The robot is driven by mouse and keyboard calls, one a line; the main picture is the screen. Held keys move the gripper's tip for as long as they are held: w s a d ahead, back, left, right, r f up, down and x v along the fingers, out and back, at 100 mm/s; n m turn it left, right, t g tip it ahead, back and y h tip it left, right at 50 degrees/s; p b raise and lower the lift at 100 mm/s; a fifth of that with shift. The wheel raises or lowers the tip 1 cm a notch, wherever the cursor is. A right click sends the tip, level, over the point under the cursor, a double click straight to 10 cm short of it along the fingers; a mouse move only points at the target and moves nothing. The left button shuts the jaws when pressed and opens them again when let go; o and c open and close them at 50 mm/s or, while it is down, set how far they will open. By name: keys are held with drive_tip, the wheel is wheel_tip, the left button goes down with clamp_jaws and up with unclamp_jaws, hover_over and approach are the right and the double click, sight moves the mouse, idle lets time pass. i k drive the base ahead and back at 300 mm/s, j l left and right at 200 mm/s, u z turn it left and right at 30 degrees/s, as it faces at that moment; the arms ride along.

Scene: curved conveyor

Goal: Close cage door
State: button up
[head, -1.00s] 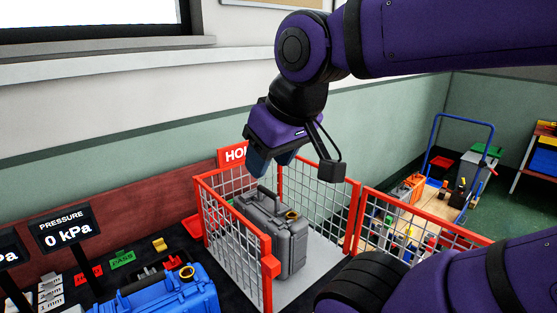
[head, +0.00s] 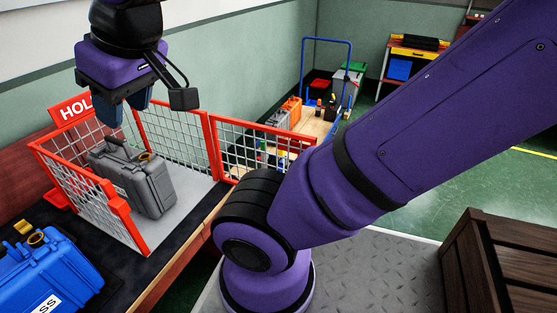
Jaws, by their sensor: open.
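The red-framed wire cage (head: 123,217) stands on the bench at the left in the head view, with a HOLD sign behind it. A grey case (head: 150,187) with a yellow ring stands upright inside. The cage door (head: 262,131), a red-framed mesh panel, is swung open and extends to the right from the cage's right corner post. My arm hides its lower right part. My gripper (head: 125,112) is open and empty, pointing down above the back of the cage, apart from the door.
A blue case (head: 48,272) sits on the bench at lower left. Behind the door, a trolley (head: 316,128) carries several cases and bins. A dark wooden crate (head: 487,262) stands at lower right. Green floor (head: 460,180) is clear at right.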

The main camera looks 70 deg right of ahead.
sight(287, 145)
drive_tip(key=k+l+u, duration=0.2)
drive_tip(key=k+l, duration=0.25)
drive_tip(key=l, duration=0.2)
drive_tip(key=k+l+u, duration=0.25)
drive_tip(key=k+l, duration=0.4)
drive_tip(key=l, duration=0.3)
drive_tip(key=k+l+u, duration=0.1)
drive_tip(key=l, duration=0.25)
drive_tip(key=k+l, duration=0.1)
drive_tip(key=l, duration=0.3)
drive_tip(key=k+l+u, duration=0.15)
drive_tip(key=l, duration=0.2)
drive_tip(key=k+l, duration=0.1)
drive_tip(key=l, duration=0.3)
drive_tip(key=k+l+u, duration=0.1)
drive_tip(key=l, duration=0.25)
drive_tip(key=k+l, duration=0.1)
drive_tip(key=k, duration=0.65)
